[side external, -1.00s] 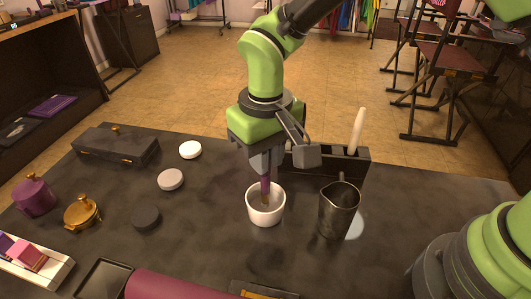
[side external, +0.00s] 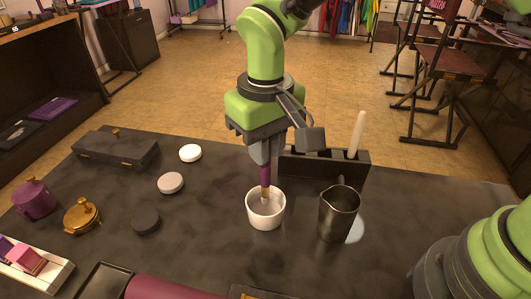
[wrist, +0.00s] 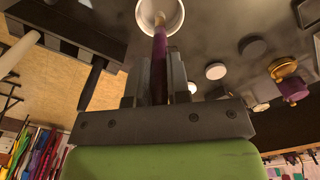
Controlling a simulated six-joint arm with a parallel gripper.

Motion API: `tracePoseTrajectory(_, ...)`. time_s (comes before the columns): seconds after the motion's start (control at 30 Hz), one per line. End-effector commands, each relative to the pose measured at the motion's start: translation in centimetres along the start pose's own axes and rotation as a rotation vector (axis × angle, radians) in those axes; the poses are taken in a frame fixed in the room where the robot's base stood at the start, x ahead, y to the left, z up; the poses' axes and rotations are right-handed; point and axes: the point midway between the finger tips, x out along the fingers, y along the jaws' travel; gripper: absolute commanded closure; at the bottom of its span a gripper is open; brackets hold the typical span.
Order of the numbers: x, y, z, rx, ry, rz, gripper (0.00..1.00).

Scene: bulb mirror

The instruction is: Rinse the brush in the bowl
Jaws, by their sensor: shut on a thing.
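My gripper (side external: 264,157) is shut on the purple-handled brush (side external: 265,176), which hangs upright with its tip down. The white bowl (side external: 265,219) stands on the dark table directly below. The brush's lighter lower part reaches down inside the bowl's rim. Whether the tip touches the bowl's bottom or any liquid cannot be told. In the wrist view, the brush (wrist: 159,50) runs from between my fingers (wrist: 158,75) to the bowl (wrist: 178,24), its tip inside the rim outline.
A dark metal pitcher (side external: 339,213) stands close right of the bowl. A dark slotted holder (side external: 325,165) with a pale stick (side external: 357,134) stands behind. Round discs (side external: 171,183), a purple jar (side external: 34,200) and a brass pot (side external: 82,215) are at left. The table between is clear.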

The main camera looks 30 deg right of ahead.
Motion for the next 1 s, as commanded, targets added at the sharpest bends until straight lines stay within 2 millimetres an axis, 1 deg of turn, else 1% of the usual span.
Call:
tracePoseTrajectory(0.3, -2.8, 0.0, -0.1, 0.0, 0.003, -0.001, 1.0)
tracePoseTrajectory(0.53, -4.5, 0.0, -0.1, 0.0, 0.001, 0.0, 1.0)
tracePoseTrajectory(0.7, -5.0, 0.0, 0.0, 0.0, 0.0, 0.0, 1.0)
tracePoseTrajectory(1.0, -5.0, 0.0, 0.0, 0.0, 0.0, 0.0, 1.0)
